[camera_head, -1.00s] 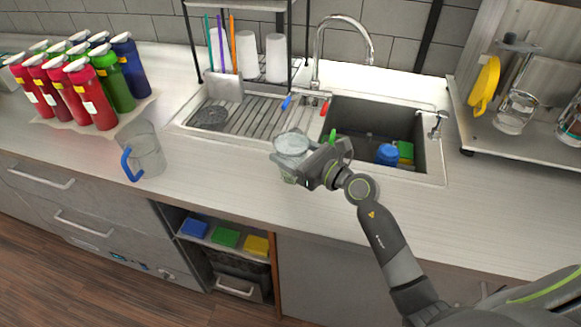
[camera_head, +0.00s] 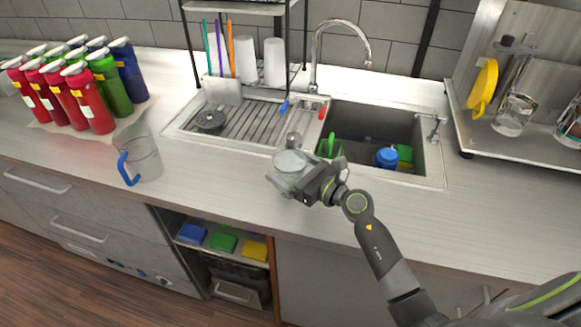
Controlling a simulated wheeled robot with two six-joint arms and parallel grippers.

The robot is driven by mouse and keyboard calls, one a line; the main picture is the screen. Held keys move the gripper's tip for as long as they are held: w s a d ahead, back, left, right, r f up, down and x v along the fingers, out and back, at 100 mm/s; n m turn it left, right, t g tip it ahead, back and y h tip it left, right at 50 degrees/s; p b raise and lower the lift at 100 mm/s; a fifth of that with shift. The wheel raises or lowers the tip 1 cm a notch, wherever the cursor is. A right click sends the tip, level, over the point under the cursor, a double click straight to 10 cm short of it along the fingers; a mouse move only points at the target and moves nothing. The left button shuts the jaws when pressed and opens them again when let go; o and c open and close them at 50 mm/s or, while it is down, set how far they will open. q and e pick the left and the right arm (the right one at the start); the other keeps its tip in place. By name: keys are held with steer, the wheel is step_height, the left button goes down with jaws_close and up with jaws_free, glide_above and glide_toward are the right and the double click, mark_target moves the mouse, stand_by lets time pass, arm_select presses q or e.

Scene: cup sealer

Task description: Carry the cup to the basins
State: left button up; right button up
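The clear cup (camera_head: 290,163) is at the counter's front, just before the sink's rim, with its round top facing up toward me. My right gripper (camera_head: 298,184) comes from the right and is shut on the cup's side; its fingers partly hide the cup. Whether the cup's bottom touches the counter I cannot tell. The dark sink basin (camera_head: 360,118) lies behind and right of the cup, with a blue item (camera_head: 386,158) and green and yellow sponges (camera_head: 404,155) in it. My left gripper is not in view.
A clear pitcher with a blue handle (camera_head: 143,160) stands left on the counter (camera_head: 215,175). Several coloured bottles (camera_head: 90,95) stand at far left. A shelf (camera_head: 465,135) stands at right.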

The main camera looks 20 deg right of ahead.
steer(key=shift+r, duration=0.2)
steer(key=b+v, duration=0.1)
steer(key=v, duration=0.4)
steer(key=b+v, duration=0.1)
steer(key=v, duration=0.4)
steer(key=shift+s+d+f, duration=0.2)
steer(key=shift+s, duration=0.05)
steer(key=shift+s+d+r+b, duration=0.1)
steer(key=shift+s+d+b, duration=0.3)
steer(key=shift+s, duration=0.2)
